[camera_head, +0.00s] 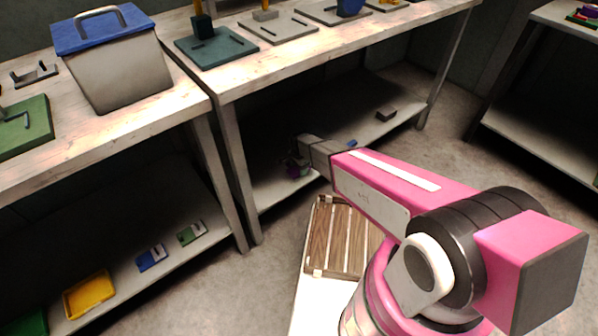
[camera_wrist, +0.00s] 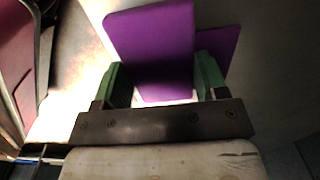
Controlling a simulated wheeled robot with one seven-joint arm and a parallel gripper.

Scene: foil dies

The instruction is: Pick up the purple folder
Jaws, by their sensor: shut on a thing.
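The purple folder (camera_wrist: 150,45) fills the upper middle of the wrist view, its large panel facing the camera and a second panel showing behind it at the right. My gripper (camera_wrist: 163,78) has its two green fingers on either side of the folder and is shut on it. In the head view my gripper (camera_head: 298,160) is small and dark, over the lower shelf under the right bench. A small purple patch of the folder (camera_head: 293,172) shows there, mostly hidden by the gripper.
The lower shelf (camera_head: 270,190) lies below a workbench (camera_head: 300,55) whose leg (camera_head: 238,170) stands left of my arm. A blue piece (camera_head: 352,143) and a dark block (camera_head: 386,114) lie further right on the shelf. A slatted wooden piece (camera_head: 340,240) is below my arm.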

